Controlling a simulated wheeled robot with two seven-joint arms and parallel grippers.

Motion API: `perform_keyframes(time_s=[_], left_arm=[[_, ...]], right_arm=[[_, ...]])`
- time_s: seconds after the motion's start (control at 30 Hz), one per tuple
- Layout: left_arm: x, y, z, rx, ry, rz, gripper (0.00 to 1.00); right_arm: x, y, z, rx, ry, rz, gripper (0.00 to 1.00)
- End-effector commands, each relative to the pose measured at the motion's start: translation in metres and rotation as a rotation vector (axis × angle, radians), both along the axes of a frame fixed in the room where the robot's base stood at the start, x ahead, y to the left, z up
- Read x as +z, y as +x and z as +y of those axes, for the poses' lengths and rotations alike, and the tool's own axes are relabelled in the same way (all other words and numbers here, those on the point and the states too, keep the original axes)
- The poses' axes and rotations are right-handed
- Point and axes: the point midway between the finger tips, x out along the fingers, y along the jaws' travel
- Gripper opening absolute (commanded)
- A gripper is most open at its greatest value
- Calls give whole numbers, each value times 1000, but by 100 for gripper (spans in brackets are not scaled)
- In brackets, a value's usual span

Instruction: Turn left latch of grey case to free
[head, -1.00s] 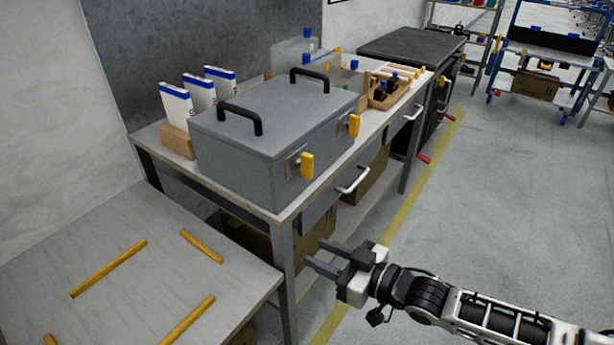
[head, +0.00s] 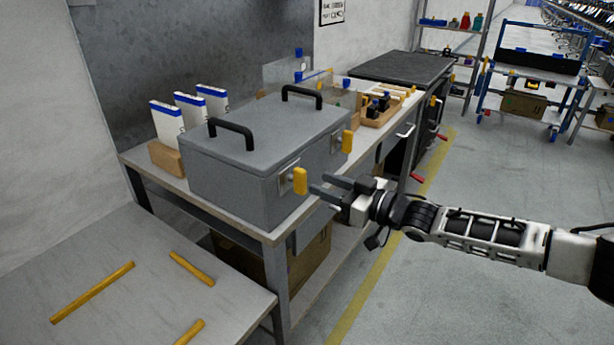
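The grey case (head: 235,172) stands closed on the workbench, with two black handles on its lid. Its left latch (head: 300,181) is a yellow tab standing upright on a small metal plate at the front face. Its right latch (head: 347,141) is a similar upright yellow tab farther along that face. My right gripper (head: 322,186) is open, its two dark fingers pointing left at the left latch. The fingertips are close to the latch; I cannot tell if they touch it. Nothing shows between the fingers. My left gripper is not in view.
The workbench (head: 272,236) has its front edge just below the case. White binders with blue tops (head: 167,122) stand behind the case, and a wooden tray (head: 380,112) lies to its right. A lower table with yellow strips (head: 92,292) is at front left.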

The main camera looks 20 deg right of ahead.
Motion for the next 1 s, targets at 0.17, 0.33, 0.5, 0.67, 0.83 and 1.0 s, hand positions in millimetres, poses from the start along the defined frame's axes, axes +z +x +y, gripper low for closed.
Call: perform_keyframes(time_s=[0.17, 0.33, 0.5, 0.67, 0.83, 1.0], left_arm=[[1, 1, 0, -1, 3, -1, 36], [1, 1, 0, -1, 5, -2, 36], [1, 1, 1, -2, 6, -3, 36], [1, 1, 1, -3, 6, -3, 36], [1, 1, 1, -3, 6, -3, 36], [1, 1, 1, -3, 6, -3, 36]], right_arm=[[1, 26, 21, 1, -1, -2, 36], [0, 39, 30, 0, -1, -1, 36], [0, 42, 33, 0, -1, 0, 36], [0, 42, 33, 0, -1, 0, 36], [0, 42, 33, 0, -1, 0, 0], [-1, 42, 33, 0, -1, 0, 0]])
